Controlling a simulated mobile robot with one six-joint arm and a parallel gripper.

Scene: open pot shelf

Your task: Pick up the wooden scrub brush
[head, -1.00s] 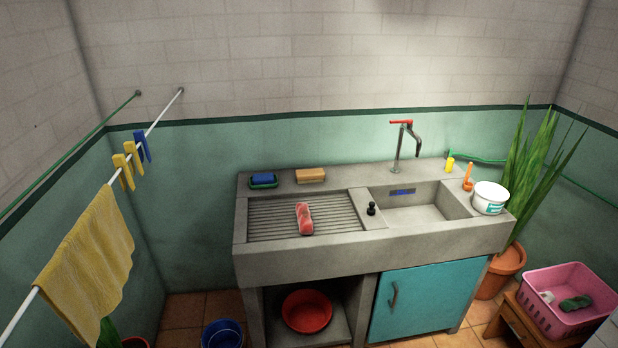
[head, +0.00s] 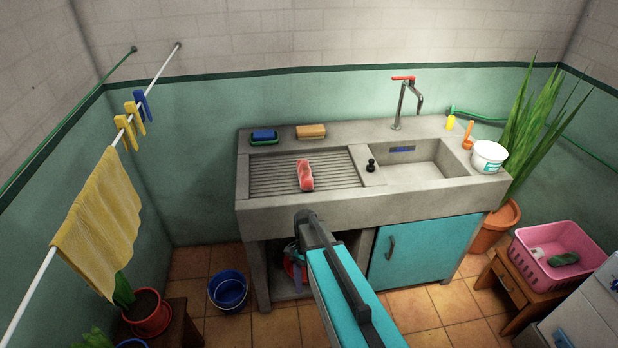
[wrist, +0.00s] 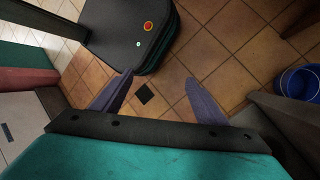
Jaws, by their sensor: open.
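The wooden scrub brush (head: 311,131) appears to be the tan block lying on the back ledge of the concrete sink (head: 330,215), just right of a blue block in a green dish (head: 263,137). My gripper (wrist: 160,76) is open and empty in the wrist view, its two dark fingers apart over the tiled floor. In the head view my teal arm reaches in from the bottom, in front of the sink and below its top. The brush is not in the wrist view, and nothing touches it in the head view.
A pink block (head: 305,175) lies on the ribbed washboard. A blue bucket (head: 230,292) is on the floor. A clothes rail (head: 70,218) spans the left.

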